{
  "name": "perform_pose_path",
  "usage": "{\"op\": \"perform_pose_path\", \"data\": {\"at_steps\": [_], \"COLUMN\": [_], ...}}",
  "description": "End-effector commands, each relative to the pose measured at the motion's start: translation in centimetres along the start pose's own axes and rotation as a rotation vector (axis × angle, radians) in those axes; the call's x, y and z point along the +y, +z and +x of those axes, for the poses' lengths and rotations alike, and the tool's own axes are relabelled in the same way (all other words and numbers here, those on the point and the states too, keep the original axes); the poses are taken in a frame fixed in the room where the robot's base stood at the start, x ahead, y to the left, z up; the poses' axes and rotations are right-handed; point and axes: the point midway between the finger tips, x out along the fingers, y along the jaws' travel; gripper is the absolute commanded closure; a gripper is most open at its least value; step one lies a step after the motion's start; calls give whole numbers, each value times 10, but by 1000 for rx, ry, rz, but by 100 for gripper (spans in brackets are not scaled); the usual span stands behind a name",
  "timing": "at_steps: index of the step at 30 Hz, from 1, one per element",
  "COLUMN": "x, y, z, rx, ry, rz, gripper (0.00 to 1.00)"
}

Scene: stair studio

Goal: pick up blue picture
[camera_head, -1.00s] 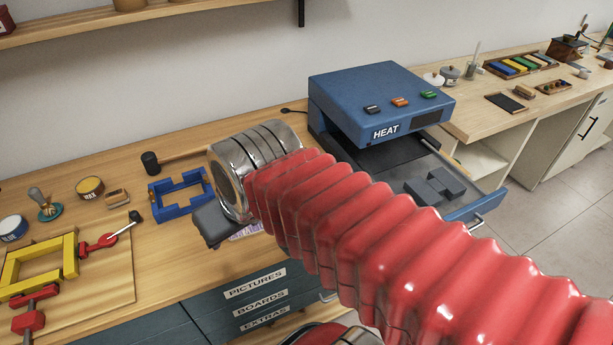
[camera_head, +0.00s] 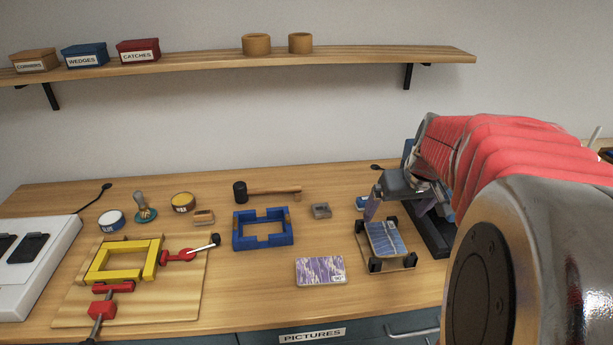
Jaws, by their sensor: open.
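The blue picture (camera_head: 386,241) is a small card with a blue printed face. It lies on a small wooden stand (camera_head: 407,263) with black corner posts, right of the middle of the bench. My gripper (camera_head: 398,211) is open, its jaws pointing down just above the far end of the blue picture. A gap between the jaws and the picture is hard to judge. Nothing shows between the jaws. A purple and white picture (camera_head: 320,270) lies flat on the bench to the left of the stand.
A blue frame (camera_head: 262,243), a mallet (camera_head: 270,190) and a small grey block (camera_head: 320,210) lie left of the stand. A yellow frame (camera_head: 124,260) sits on a board with red clamps at left. A shelf (camera_head: 200,65) runs above. My arm hides much at right.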

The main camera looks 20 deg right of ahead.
Motion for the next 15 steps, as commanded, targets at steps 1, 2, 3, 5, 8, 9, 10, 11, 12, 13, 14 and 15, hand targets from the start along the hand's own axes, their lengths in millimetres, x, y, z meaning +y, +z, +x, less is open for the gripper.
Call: {"op": "perform_pose_path", "data": {"at_steps": [1, 2, 3, 5, 8, 9, 10, 11, 12, 13, 14, 15], "x": [9, 12, 16, 18, 18, 18, 18, 18, 18, 18, 18, 18], "y": [0, -1, -2, -2, -2, -2, -2, -2, -2, -2, -2, -2], "z": [3, 4, 5, 6, 6, 6, 6, 6, 6, 6, 6, 8], "rx": [-3, -3, -3, -3, -3, -3, -3, -3, -3, -3, -3, -4], "ry": [2, 3, 4, 5, 5, 5, 5, 5, 5, 5, 5, 4], "rz": [9, 11, 13, 15, 14, 14, 14, 14, 14, 14, 14, 14], "gripper": [8, 8, 8, 8, 8, 8, 8, 8, 8, 8, 8, 8]}}
